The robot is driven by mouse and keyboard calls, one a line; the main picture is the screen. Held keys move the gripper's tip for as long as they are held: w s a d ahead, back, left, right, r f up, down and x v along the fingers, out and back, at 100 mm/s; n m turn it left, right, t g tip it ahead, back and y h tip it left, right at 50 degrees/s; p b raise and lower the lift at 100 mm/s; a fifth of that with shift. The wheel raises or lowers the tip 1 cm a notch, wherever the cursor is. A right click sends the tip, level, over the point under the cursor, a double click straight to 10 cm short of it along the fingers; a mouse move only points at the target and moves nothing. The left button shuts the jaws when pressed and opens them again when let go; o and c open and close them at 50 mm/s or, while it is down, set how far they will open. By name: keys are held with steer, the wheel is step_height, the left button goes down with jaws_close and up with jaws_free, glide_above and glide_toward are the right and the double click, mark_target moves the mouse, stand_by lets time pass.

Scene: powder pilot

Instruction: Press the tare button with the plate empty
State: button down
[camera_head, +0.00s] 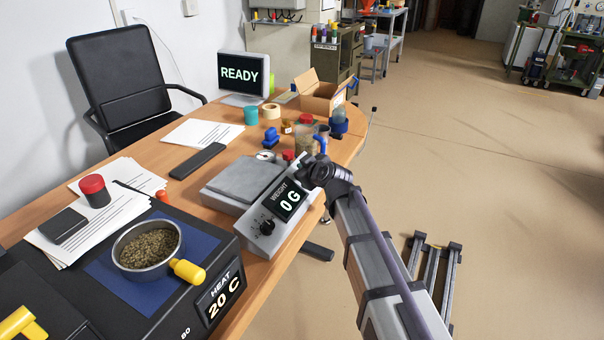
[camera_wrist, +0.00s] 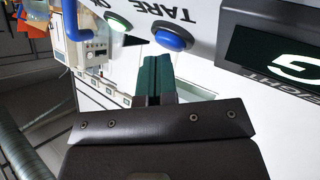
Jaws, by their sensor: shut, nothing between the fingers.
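The scale (camera_head: 262,236) stands on the table, and its display (camera_head: 288,203) reads 0 G. Its flat grey plate (camera_head: 245,179) is empty. In the wrist view, a blue round button (camera_wrist: 174,39) sits on the white panel beside the upside-down word TARE. In the head view, my wrist hides the fingers and the buttons.
A heater (camera_head: 208,318) reading 20 C, with a pan of granules (camera_head: 146,248), stands left of the scale. Jars and an open cardboard box (camera_head: 318,95) are behind it. A monitor (camera_head: 240,73) reads READY. The floor at right is mostly clear.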

steer(key=shift+s+d+r+p, duration=0.15)
steer(key=shift+d+r+p, duration=0.25)
steer(key=shift+r+p, duration=0.35)
steer(key=shift+r, duration=0.15)
steer(key=d+r+p, duration=0.1)
steer(key=r+p, duration=0.2)
steer(key=s+d+r+p, duration=0.1)
steer(key=r+p, duration=0.1)
steer(key=shift+d, duration=0.35)
